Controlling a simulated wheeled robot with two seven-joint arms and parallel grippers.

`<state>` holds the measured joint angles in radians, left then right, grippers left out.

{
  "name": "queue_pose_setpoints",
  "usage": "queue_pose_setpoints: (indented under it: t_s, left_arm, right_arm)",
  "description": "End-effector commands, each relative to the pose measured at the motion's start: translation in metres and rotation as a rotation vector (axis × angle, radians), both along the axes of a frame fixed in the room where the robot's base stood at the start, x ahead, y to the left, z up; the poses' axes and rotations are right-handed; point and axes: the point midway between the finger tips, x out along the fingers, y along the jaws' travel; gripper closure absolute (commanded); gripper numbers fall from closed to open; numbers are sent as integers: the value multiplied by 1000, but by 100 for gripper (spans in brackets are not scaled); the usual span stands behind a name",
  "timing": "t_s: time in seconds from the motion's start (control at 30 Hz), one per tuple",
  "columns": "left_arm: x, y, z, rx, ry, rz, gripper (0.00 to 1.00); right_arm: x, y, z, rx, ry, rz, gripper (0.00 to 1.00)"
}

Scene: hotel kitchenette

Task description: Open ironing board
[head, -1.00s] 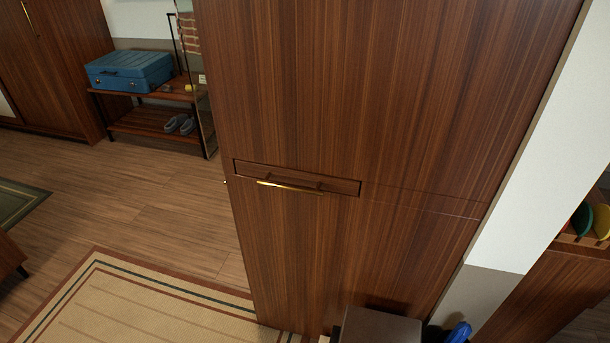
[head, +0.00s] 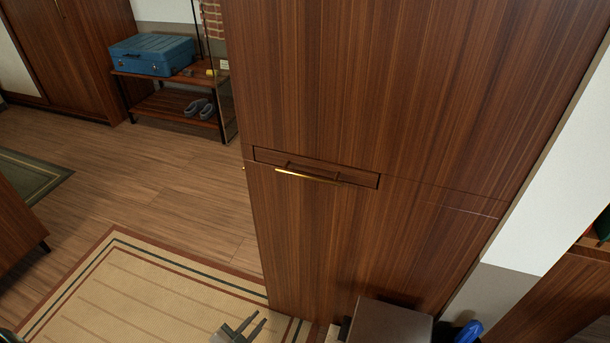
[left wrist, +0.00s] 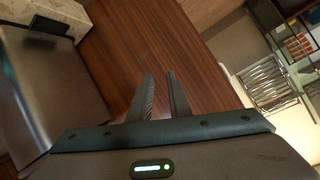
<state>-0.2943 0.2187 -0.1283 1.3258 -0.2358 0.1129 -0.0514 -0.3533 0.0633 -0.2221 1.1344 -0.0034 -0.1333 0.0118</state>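A narrow wooden drawer front (head: 365,180) with a brass bar handle (head: 308,177) is set into the tall wooden cabinet (head: 370,90). It looks closed, and no ironing board itself shows. My left gripper (head: 250,322) is low in the head view, over the rug and left of the cabinet's foot, well below the handle. Its two fingers are apart with nothing between them. In the left wrist view the gripper (left wrist: 161,78) also shows a gap between its fingers, with cabinet wood behind. My right gripper is not in view.
A dark box-like block (head: 390,322) stands at the cabinet's base, with a blue item (head: 468,332) beside it. A beige rug (head: 150,290) lies left of the cabinet. A rack with a blue suitcase (head: 152,54) stands at the back left.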

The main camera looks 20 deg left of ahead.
Motion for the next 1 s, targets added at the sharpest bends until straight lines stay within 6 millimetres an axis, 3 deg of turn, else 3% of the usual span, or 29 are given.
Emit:
queue_pose_setpoints:
  t_s: [0.03,0.1,0.17,0.2,0.3,0.4,0.43,0.5,0.6,1.0]
  left_arm:
    - [28,19,42,68,-111,-49,83]
    - [60,38,102,174,-273,-133,83]
    - [82,49,157,274,-412,-212,83]
    - [93,53,195,344,-505,-270,83]
    - [107,56,281,523,-721,-421,83]
    - [106,50,350,693,-901,-571,83]
    - [103,47,364,737,-942,-611,83]
    - [98,42,389,818,-1016,-687,83]
    - [92,38,408,886,-1075,-752,83]
    - [90,36,412,908,-1092,-775,83]
  right_arm:
    - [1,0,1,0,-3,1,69]
    - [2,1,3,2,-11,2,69]
    - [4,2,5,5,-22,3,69]
    - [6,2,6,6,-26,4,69]
    - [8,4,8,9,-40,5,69]
    - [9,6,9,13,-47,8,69]
    - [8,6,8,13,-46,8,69]
    - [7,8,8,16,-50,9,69]
    - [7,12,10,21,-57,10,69]
    - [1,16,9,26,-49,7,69]
